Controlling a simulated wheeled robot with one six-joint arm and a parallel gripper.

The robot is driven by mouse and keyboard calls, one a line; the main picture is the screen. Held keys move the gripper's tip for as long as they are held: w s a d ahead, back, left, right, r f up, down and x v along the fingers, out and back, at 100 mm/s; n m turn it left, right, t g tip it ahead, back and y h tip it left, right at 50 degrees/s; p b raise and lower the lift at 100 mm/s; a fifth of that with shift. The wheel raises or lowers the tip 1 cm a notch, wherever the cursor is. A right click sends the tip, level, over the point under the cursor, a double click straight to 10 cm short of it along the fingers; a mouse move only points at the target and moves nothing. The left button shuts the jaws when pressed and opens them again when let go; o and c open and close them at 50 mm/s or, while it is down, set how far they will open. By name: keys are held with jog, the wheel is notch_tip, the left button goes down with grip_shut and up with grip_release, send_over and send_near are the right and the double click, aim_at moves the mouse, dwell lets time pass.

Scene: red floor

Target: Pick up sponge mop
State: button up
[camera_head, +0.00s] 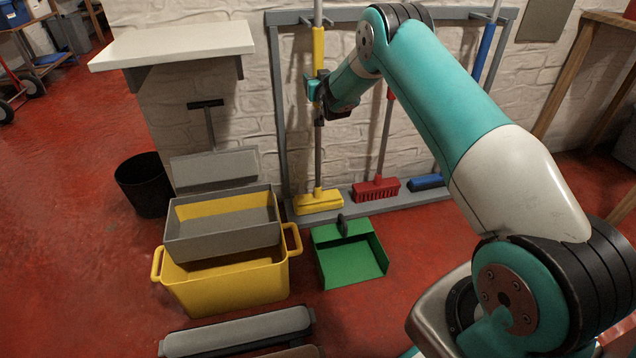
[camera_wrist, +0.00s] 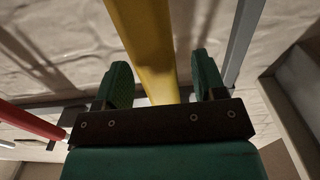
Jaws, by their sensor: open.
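The yellow sponge mop (camera_head: 319,201) stands upright against the wall rack, its head low on the rack's base ledge. Its handle has a yellow grip section (camera_head: 318,48) high up and a grey shaft below. My gripper (camera_head: 316,89) is at the handle near the lower end of the yellow section. In the wrist view the yellow handle (camera_wrist: 148,38) passes between the two green finger pads of my gripper (camera_wrist: 163,80). The pads are apart, with a gap visible on the right side of the handle; contact on the left cannot be told.
The grey rack (camera_head: 279,110) also holds a red brush (camera_head: 376,189) and a blue-headed tool (camera_head: 426,182). A green dustpan (camera_head: 350,262), a yellow bucket (camera_head: 226,291) with a grey tray (camera_head: 222,246), and a black bin (camera_head: 145,186) stand on the floor. A white shelf (camera_head: 172,43) juts out left.

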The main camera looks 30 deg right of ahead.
jog(key=shift+w+d, duration=0.1)
jog(key=shift+w, duration=0.1)
grip_shut()
jog(key=shift+r, duration=0.1)
jog(key=shift+r, duration=0.15)
